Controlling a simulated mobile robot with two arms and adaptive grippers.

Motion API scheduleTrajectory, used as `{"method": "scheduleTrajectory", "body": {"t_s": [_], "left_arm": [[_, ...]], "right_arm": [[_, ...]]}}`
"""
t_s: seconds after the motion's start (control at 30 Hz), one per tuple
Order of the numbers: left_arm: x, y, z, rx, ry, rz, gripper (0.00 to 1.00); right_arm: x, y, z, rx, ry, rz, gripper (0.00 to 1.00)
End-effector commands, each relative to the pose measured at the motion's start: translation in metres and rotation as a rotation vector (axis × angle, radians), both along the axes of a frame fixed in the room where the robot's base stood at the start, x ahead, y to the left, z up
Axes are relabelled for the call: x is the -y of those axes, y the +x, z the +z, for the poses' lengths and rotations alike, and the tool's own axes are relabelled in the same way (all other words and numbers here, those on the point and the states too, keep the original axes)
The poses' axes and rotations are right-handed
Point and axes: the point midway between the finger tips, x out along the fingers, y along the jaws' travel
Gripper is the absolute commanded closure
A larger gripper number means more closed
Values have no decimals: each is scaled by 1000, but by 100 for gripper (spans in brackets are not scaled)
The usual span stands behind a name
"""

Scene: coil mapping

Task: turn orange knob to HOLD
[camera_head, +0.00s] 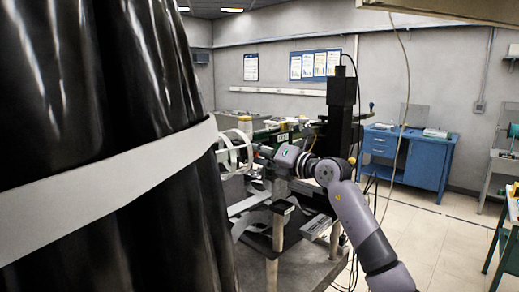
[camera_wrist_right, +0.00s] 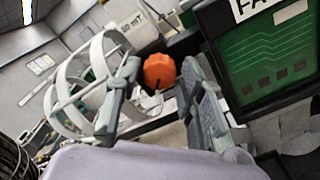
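The orange knob (camera_wrist_right: 159,71) shows in the right wrist view, with a dark mark on its lower part. My right gripper (camera_wrist_right: 162,68) is open, with one finger on each side of the knob in that view. Gaps show between the knob and both fingers, and I cannot tell how deep the fingers reach around it. In the head view my right gripper (camera_head: 264,150) is at the bench equipment, where the knob cannot be made out. No HOLD lettering is readable. My left gripper is not in view.
White coil rings (camera_wrist_right: 88,82) stand close left of the right gripper; they also show in the head view (camera_head: 236,152). A blue desk (camera_head: 425,160) stands farther back. A large black shape blocks the head view's left.

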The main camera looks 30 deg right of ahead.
Motion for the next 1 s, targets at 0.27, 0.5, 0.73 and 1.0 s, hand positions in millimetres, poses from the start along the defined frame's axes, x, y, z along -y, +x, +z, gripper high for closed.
{"method": "scheduleTrajectory", "body": {"t_s": [0.27, 0.5, 0.73, 1.0], "left_arm": [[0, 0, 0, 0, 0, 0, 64], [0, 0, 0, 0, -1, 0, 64], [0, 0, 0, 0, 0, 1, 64], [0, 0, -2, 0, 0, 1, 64]], "right_arm": [[0, 0, 0, 0, 0, 0, 67], [0, 0, 0, 0, 0, 0, 83], [0, 0, 0, 0, 0, 0, 98], [0, 0, -1, 6, -19, -1, 100]]}}
